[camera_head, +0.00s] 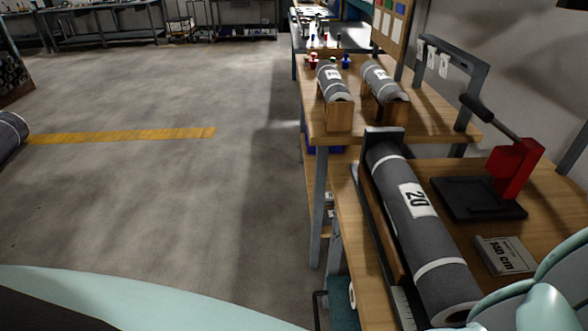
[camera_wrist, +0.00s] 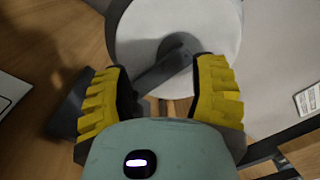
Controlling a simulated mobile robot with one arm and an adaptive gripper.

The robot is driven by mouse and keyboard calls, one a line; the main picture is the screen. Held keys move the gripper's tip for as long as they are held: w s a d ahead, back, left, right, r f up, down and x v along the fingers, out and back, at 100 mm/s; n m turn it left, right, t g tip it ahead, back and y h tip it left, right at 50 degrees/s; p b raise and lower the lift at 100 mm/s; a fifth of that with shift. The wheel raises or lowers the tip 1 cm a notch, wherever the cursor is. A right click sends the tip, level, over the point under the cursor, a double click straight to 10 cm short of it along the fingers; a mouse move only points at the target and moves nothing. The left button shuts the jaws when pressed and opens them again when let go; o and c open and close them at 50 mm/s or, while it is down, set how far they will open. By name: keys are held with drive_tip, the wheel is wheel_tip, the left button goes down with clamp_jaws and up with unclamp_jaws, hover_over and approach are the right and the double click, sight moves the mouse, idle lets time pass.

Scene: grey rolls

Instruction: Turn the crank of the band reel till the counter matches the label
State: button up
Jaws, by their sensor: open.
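In the wrist view, a white round disc (camera_wrist: 215,25) with a dark hub fills the top middle; it looks like the band reel's side. A dark crank arm (camera_wrist: 160,70) runs from the hub down-left. My gripper (camera_wrist: 157,88) has its yellow fingers open on either side of the crank arm's lower part. I cannot tell whether they touch it, and the crank's grip is not clear. In the head view, a plate (camera_head: 506,256) reading about "140 cm" lies on the bench. My teal arm hides the bench's near right corner. I cannot make out a counter.
A long grey roll (camera_head: 397,190) marked "20" lies in a holder on the bench (camera_head: 455,158). A red lever tool (camera_head: 513,168) on a black base stands right of it. Two smaller rolls (camera_head: 332,82) (camera_head: 381,80) rest on wooden stands behind. Open floor (camera_head: 150,200) lies left.

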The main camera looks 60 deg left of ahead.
drive_tip(key=shift+r, duration=2.45)
drive_tip(key=shift+o, duration=0.5)
